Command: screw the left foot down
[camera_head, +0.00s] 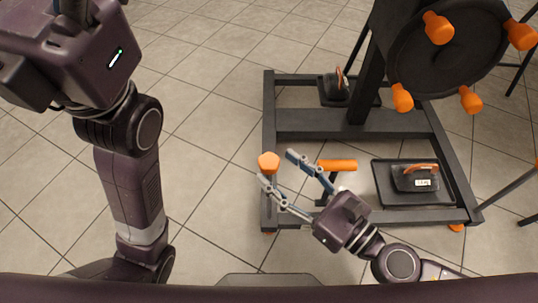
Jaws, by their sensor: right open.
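The black truss stand (300,135) stands on the tiled floor. An orange knob (268,161) sits above its front left corner, and a bit of an orange foot (269,233) shows below that corner. My right gripper (276,166) reaches in from the lower right with its two blue-grey fingers spread and nothing held. The fingertips are close to the orange knob, one on its lower side and one on its right. I cannot tell whether they touch it. My left arm comes in from the left, and its gripper is out of view.
An orange T-handle (337,165) stands just right of the fingers. A black weight with an orange handle (415,178) lies on the front right tray, and another weight (336,86) at the back left. A wheel with orange pegs (447,48) rises at upper right. Floor left of the stand is clear.

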